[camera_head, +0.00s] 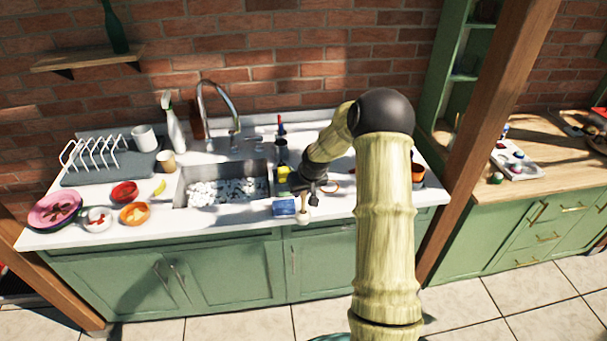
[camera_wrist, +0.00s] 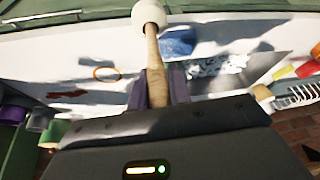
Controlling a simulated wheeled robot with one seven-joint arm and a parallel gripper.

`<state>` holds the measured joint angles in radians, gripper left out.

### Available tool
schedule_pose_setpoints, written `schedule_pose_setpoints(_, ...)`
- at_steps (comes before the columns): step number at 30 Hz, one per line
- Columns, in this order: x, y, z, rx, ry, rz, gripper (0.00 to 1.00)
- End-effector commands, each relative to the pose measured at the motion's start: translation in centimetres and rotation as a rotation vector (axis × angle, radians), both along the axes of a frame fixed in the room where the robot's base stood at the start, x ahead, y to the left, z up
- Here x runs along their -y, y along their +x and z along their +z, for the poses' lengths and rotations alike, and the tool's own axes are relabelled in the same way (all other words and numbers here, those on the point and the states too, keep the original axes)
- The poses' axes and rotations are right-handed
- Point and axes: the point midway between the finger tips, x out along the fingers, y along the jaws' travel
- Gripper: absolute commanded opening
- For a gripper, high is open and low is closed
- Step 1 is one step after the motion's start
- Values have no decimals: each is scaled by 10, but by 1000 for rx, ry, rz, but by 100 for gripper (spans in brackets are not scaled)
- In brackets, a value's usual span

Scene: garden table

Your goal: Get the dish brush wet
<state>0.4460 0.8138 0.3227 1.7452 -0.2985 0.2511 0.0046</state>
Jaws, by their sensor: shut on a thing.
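My gripper (camera_head: 308,187) is shut on the dish brush (camera_head: 303,217), just right of the sink near the counter's front edge. In the wrist view, the gripper's purple fingers (camera_wrist: 159,88) clasp the wooden handle, and the round white head of the brush (camera_wrist: 149,12) points away from the gripper. The steel sink (camera_head: 225,171) holds white, foam-like stuff; it also shows in the wrist view (camera_wrist: 262,66). The curved faucet (camera_head: 203,92) stands behind the sink. I cannot tell whether water runs.
A blue sponge-like block (camera_head: 284,207) lies on the counter beside the brush. A yellow item (camera_head: 284,173) is close to the gripper. A white spray bottle (camera_head: 173,124), a dish rack (camera_head: 92,156) and several coloured bowls (camera_head: 134,214) are left of the sink.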

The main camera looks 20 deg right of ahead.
Motion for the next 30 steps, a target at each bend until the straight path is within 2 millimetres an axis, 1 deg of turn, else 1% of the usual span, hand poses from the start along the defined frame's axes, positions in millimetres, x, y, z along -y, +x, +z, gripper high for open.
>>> schedule_pose_setpoints(1, -5, -12, -11, -7, 1, 4, 0)
schedule_pose_setpoints(2, -8, -19, -17, -8, 1, 4, 0)
schedule_pose_setpoints(6, -22, -59, -50, -11, 5, 8, 0)
schedule_pose_setpoints(9, -29, -83, -68, -9, 6, 7, 0)
schedule_pose_setpoints(12, -33, -97, -78, -4, 4, 7, 0)
schedule_pose_setpoints(15, -33, -102, -81, -1, 2, 5, 0)
schedule_pose_setpoints(30, -30, -101, -80, 0, 2, 0, 0)
